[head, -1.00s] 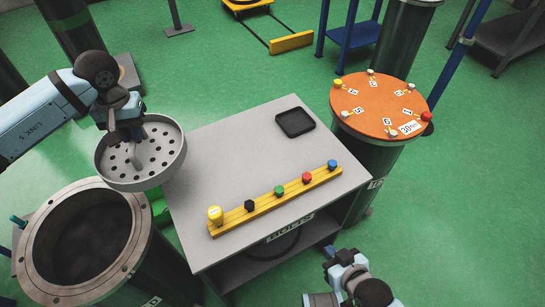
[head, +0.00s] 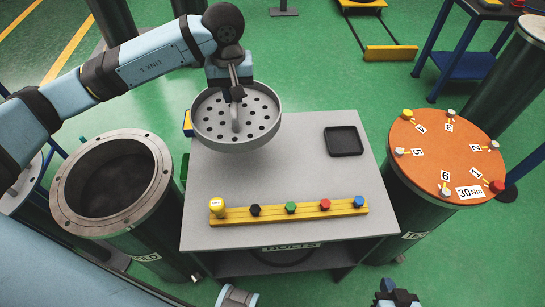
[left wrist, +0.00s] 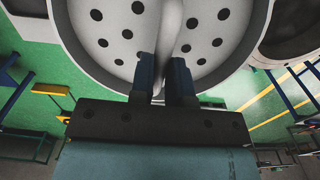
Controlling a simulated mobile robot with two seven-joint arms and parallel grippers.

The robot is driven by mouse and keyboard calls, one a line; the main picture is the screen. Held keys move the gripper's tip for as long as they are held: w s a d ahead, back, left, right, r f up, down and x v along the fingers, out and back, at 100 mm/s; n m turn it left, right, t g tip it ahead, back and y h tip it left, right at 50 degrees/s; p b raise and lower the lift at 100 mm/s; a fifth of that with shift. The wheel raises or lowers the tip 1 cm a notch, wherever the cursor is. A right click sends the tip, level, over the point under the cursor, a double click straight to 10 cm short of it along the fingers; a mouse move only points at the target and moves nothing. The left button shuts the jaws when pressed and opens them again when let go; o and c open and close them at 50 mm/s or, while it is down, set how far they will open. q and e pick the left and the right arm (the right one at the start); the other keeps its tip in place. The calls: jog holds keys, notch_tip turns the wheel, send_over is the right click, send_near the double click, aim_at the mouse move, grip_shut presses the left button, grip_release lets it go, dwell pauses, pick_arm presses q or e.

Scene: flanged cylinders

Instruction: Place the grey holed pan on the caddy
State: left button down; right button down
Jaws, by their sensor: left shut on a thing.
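The grey holed pan (head: 264,124) is a round dish with a raised rim, several holes and an upright handle across its middle. In the head view it hangs over the back left part of the caddy (head: 300,170), a grey-topped cart labelled BOLTS. My left gripper (head: 236,95) is above the pan, shut on its handle. In the left wrist view the two fingers (left wrist: 166,70) close on the handle, with the pan floor (left wrist: 118,32) beyond.
A yellow strip (head: 290,214) with several coloured bolts lies along the caddy's front. A black square tray (head: 344,141) lies at its back right. An open flanged cylinder (head: 157,185) stands left; an orange-topped cylinder (head: 430,155) stands right. The caddy's middle is clear.

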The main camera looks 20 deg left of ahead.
pick_arm(q)
jog(key=shift+f+p, duration=0.6)
jog(key=shift+f, duration=8.9)
jog(key=shift+f, duration=0.1)
jog(key=c, duration=1.1)
grip_release()
